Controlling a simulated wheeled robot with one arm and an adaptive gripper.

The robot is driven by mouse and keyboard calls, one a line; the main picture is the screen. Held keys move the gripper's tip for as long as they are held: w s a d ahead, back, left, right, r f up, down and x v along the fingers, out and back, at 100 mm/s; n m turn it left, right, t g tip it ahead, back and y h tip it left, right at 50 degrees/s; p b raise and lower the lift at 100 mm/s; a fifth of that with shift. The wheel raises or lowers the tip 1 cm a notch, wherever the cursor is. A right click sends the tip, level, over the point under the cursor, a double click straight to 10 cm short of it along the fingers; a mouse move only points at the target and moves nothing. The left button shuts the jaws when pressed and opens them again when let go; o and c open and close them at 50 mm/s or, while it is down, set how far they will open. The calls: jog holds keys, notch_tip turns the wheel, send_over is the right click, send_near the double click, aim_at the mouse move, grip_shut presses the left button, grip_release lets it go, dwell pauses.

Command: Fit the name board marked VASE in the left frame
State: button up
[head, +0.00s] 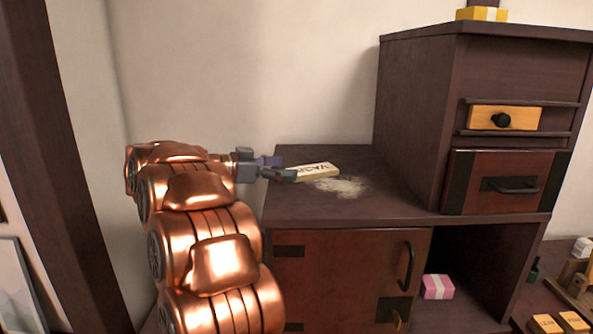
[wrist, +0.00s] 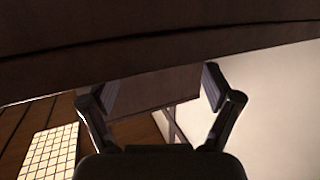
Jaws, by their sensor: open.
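My gripper (head: 281,169) is open at the left end of the board, close above the top's left part. I cannot tell whether it touches the board. In the wrist view my open gripper (wrist: 158,88) has nothing between its fingers, and the board does not show there. I cannot make out which part is the left frame.
A pale powdery patch (head: 340,187) lies beside the board. A taller cabinet (head: 415,115) stands at right, with a yellow panel with a black knob (head: 505,119). A pink box (head: 438,287) sits in the open lower compartment. The wall is close behind.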

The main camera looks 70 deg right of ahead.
jog(key=shift+v, duration=3)
